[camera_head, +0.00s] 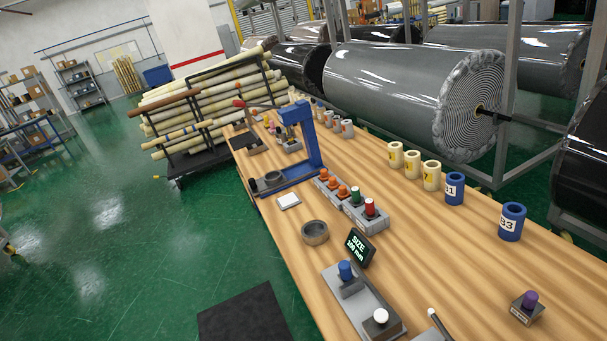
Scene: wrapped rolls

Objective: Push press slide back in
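I cannot tell exactly where the slide ends and the base begins. My gripper is not in view.
Yellow and blue cylinders (454,188) line the right side. Large wrapped rolls (400,90) lie behind.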

